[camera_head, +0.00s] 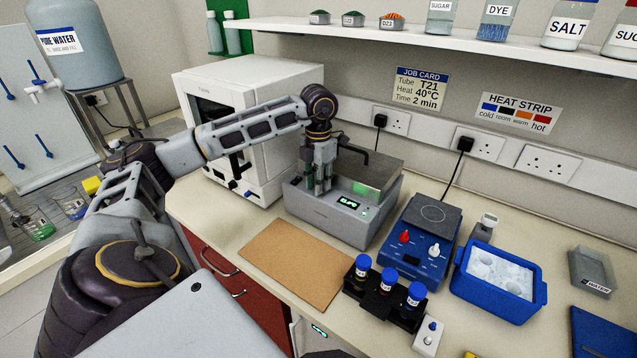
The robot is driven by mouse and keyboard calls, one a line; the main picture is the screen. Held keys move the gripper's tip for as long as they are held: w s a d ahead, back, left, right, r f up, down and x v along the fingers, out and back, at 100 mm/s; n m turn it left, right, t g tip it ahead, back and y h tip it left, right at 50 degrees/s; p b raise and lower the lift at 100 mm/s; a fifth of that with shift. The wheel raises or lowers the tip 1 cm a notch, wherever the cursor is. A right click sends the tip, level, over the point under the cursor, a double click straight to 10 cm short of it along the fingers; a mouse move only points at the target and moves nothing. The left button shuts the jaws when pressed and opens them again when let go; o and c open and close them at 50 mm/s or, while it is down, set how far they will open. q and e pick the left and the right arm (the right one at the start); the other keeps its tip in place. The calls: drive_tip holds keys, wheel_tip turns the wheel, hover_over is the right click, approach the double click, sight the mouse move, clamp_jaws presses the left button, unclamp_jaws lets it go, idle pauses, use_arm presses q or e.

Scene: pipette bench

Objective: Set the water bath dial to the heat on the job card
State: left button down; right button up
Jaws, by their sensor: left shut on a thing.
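The water bath (327,220) is a grey box with a metal lid and a small lit green display (349,203), whose digits are too small to read surely. My left gripper (318,190) reaches down to the bath's front left, beside the display. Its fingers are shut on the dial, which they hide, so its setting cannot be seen. The job card (422,88) on the wall reads tube T21, heat 40°C, time 2 min. My right gripper is not in view.
A cork-coloured mat (292,262) lies in front of the bath. To its right are a blue device with knobs (421,240), a rack (378,305) of blue-capped tubes and a blue ice tub (497,285). A white oven-like machine (268,150) stands behind left.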

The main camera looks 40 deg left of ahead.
use_arm(q)
drive_tip(key=shift+a+m, duration=0.1)
drive_tip(key=shift+m, duration=1.4)
drive_tip(key=shift+r, duration=0.1)
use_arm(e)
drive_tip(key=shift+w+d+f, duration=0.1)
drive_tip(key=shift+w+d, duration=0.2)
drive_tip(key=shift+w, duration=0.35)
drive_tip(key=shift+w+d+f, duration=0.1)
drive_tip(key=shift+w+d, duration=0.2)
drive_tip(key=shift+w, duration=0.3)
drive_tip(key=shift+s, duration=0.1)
use_arm(q)
drive_tip(key=c, duration=1.3)
unclamp_jaws()
drive_tip(key=shift+o, duration=0.2)
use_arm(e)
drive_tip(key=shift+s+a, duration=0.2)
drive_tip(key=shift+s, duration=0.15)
